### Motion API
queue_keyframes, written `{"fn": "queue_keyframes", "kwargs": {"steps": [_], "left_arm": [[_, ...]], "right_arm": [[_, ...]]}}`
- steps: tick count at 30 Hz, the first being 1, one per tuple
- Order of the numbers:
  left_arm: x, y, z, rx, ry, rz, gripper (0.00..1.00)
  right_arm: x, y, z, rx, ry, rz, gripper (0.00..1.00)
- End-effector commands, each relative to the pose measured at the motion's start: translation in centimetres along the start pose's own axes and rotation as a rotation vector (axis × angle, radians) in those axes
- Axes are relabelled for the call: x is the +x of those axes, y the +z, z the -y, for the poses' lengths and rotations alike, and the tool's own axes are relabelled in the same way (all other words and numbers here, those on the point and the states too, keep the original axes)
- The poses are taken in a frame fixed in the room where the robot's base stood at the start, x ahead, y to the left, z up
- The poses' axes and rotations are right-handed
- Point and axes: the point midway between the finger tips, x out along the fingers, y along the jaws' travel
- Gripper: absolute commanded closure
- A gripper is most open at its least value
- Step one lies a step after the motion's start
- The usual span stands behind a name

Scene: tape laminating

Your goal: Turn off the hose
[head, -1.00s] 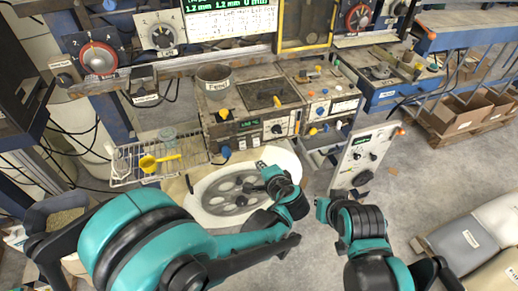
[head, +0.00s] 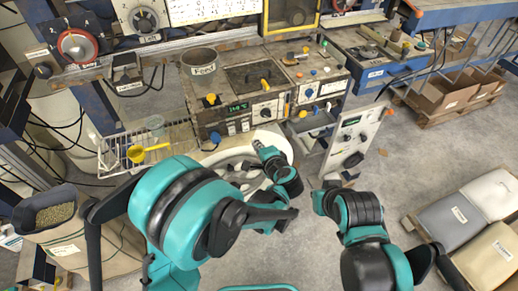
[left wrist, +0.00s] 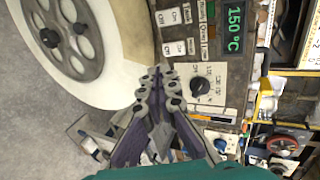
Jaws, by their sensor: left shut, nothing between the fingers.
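I cannot make out a hose in either view. A machine (head: 228,128) with a green display, knobs and coloured handles stands in the middle of the head view. A black dial (head: 265,113) is on its front panel; a black dial (left wrist: 200,87) also shows close up in the left wrist view, beside a "150 °C" display (left wrist: 235,27). My left gripper (head: 259,147) is shut and empty, just below the machine front; in the left wrist view its fingertips (left wrist: 160,84) are close to the panel. My right gripper (head: 322,197) is low to the right, its fingers too small to judge.
A white round body with a grey spoked wheel (left wrist: 62,35) lies below the machine. A white panel box (head: 352,140) stands to the right. A wire rack (head: 125,160) holds a yellow scoop (head: 147,152). Bags (head: 446,220) lie at the right; grey floor lies between.

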Motion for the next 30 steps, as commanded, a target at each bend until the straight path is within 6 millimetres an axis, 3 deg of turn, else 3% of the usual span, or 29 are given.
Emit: {"fn": "queue_keyframes", "kwargs": {"steps": [6,12,30], "left_arm": [[5.0,0.1,-0.2,-0.003,0.001,0.003,1.00],[7.8,0.1,0.6,-0.002,0.000,0.002,1.00],[9.4,0.0,1.0,-0.001,0.000,0.001,1.00]], "right_arm": [[1.3,0.9,0.0,0.000,0.000,0.000,1.00],[1.9,1.4,0.0,0.000,0.000,0.000,1.00],[2.4,1.7,0.0,0.000,0.000,0.000,1.00]]}}
